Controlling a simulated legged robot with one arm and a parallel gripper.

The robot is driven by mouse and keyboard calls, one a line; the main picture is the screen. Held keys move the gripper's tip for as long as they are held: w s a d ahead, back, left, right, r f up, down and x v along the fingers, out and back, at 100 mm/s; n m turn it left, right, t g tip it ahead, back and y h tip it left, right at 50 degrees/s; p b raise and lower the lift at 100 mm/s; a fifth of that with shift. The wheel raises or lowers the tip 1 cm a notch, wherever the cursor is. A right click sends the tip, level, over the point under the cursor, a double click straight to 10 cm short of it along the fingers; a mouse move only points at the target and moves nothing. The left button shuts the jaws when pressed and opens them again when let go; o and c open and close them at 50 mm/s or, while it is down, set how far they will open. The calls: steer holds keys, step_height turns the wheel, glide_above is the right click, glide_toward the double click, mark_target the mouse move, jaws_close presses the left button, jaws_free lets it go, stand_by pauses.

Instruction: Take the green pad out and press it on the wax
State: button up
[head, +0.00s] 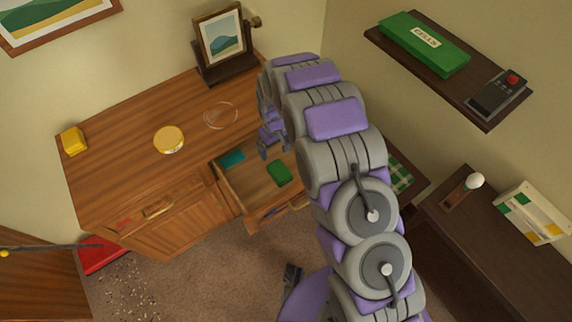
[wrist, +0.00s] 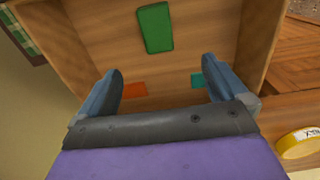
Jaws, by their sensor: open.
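The green pad (head: 279,173) lies flat in the open drawer (head: 245,192) of the wooden desk. It also shows in the wrist view (wrist: 155,28), ahead of my fingertips. A round yellow tin (head: 168,139) stands on the desktop; its partly readable lettering (wrist: 298,144) may mark it as the wax. My gripper (head: 271,148) is over the drawer, open and empty. In the wrist view its two fingers (wrist: 161,72) are spread wide, with the pad beyond them and apart from them.
A teal piece (head: 232,158) and an orange piece (wrist: 131,90) also lie in the drawer. The desktop holds a clear round dish (head: 221,115), a yellow block (head: 74,141) and a framed picture (head: 222,37). A shelf (head: 480,112) juts out at the upper right.

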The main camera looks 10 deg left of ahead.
steer(key=f, duration=0.1)
steer(key=b, duration=0.3)
glide_above(279, 170)
steer(key=f, duration=1.1)
steer(key=shift+a+f, duration=0.2)
steer(key=shift+a, duration=0.15)
steer(key=shift+d+f, duration=0.2)
steer(key=shift+f, duration=0.55)
step_height(279, 170, down, 5)
steer(key=shift+d+r+b, duration=0.1)
steer(key=shift+b, duration=0.7)
steer(key=c, duration=1.1)
steer(key=shift+r, duration=0.2)
step_height(279, 170, up, 10)
steer(key=p, duration=0.2)
steer(key=shift+f+p, duration=0.1)
steer(key=shift+p, duration=0.2)
